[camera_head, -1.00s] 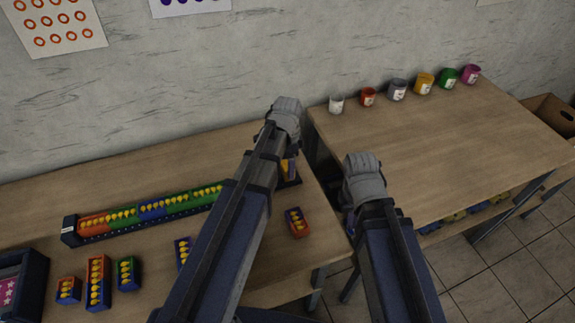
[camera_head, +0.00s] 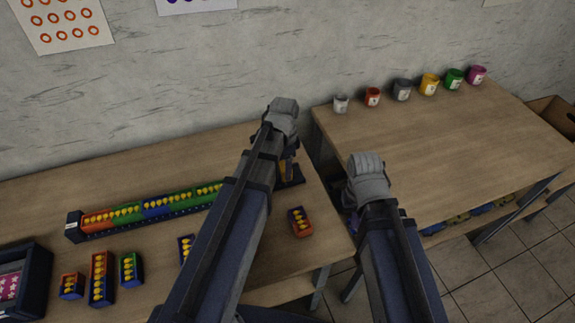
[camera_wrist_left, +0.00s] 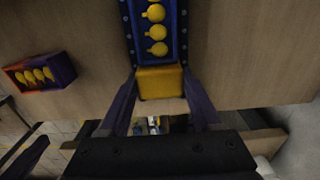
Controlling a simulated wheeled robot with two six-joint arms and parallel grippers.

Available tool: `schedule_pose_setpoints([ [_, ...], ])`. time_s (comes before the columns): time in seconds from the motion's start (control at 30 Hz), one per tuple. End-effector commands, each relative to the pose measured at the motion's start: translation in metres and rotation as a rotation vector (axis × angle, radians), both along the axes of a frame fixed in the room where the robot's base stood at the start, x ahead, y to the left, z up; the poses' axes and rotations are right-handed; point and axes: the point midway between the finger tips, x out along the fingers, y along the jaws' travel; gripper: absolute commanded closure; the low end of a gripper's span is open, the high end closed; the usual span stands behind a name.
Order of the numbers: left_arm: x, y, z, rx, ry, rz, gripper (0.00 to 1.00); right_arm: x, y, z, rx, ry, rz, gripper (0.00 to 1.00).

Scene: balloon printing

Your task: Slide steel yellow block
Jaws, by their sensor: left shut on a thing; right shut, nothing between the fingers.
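A long dark rack (camera_head: 74,226) holds a row of red, green and blue blocks with yellow balloon shapes. It runs along the left table and passes behind my left arm. In the left wrist view, a plain yellow block (camera_wrist_left: 160,82) sits at the near end of the rack, against or very close to a blue block (camera_wrist_left: 156,30). My left gripper (camera_wrist_left: 160,108) has a finger on each side of the yellow block and is shut on it. In the head view my left arm mostly hides it. My right gripper (camera_head: 352,224) is mostly hidden by its arm, with purple parts showing; it is shut and empty.
Loose balloon blocks lie on the table (camera_head: 40,200): one orange-and-purple block (camera_head: 300,222) right of my left arm, several at front left. A dark box (camera_head: 22,277) stands at far left. Paint cups line the back of the right table (camera_head: 440,140); its middle is clear.

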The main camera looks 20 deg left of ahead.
Motion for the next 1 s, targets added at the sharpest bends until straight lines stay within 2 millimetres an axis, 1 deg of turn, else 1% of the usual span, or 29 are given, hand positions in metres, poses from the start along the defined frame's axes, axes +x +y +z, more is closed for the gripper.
schedule_pose_setpoints([
  [0.03, 0.0, 0.0, 0.0, 0.001, 0.001, 0.0, 0.32, 0.0, 0.0, 0.0, 0.0, 0.0, 0.0, 1.0],
  [0.23, 0.0, 0.0, 0.0, 0.001, 0.001, 0.0, 0.09, 0.0, 0.0, 0.0, 0.0, 0.0, 0.0, 1.0],
  [0.27, 0.0, 0.0, 0.0, 0.001, 0.001, 0.0, 0.06, 0.0, 0.0, 0.0, 0.0, 0.0, 0.0, 1.0],
  [0.3, 0.0, 0.0, 0.0, 0.001, 0.001, 0.0, 0.05, 0.0, 0.0, 0.0, 0.0, 0.0, 0.0, 1.0],
  [0.53, 0.0, 0.0, 0.001, 0.0, 0.0, 0.0, 0.05, 0.0, 0.0, 0.0, 0.0, 0.0, 0.0, 1.0],
  [0.67, 0.0, 0.0, 0.005, 0.0, 0.0, 0.0, 0.05, 0.0, 0.0, 0.005, 0.0, 0.0, 0.0, 1.0],
  [0.87, 0.0, 0.0, 0.021, 0.0, 0.0, 0.0, 0.05, 0.0, 0.0, 0.021, 0.0, 0.0, 0.0, 1.0],
  [1.0, 0.0, 0.0, 0.039, 0.0, 0.0, 0.0, 0.05, 0.0, 0.0, 0.039, 0.0, 0.0, 0.0, 1.0],
])
